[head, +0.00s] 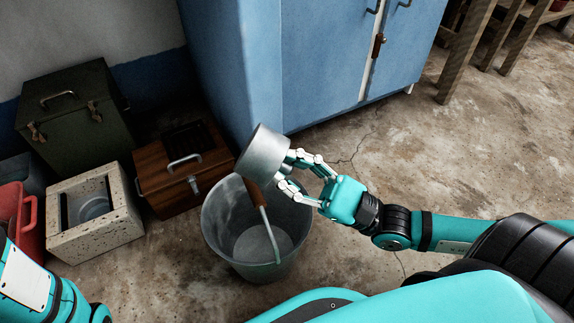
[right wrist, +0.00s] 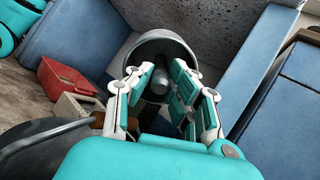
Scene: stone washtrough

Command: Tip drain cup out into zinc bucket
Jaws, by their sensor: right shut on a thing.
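The drain cup (head: 262,153) is a grey metal cylinder in the head view, held tilted over the back rim of the zinc bucket. My right gripper (head: 287,170) is shut on it from the right. In the right wrist view, the cup (right wrist: 160,42) shows beyond my fingers (right wrist: 158,88), with a short grey stub between them. The zinc bucket (head: 225,235) stands upright on the floor below the cup. Its bail with a brown grip hangs across the opening. The visible part of its inside looks empty. My left gripper is out of view; only part of that arm shows at lower left.
A wooden box (head: 185,170) stands left of the bucket, with a stone block (head: 97,235) having a square opening beside it. A dark green chest (head: 75,120) and red container (head: 25,225) are further left. A blue cabinet (head: 300,60) stands behind.

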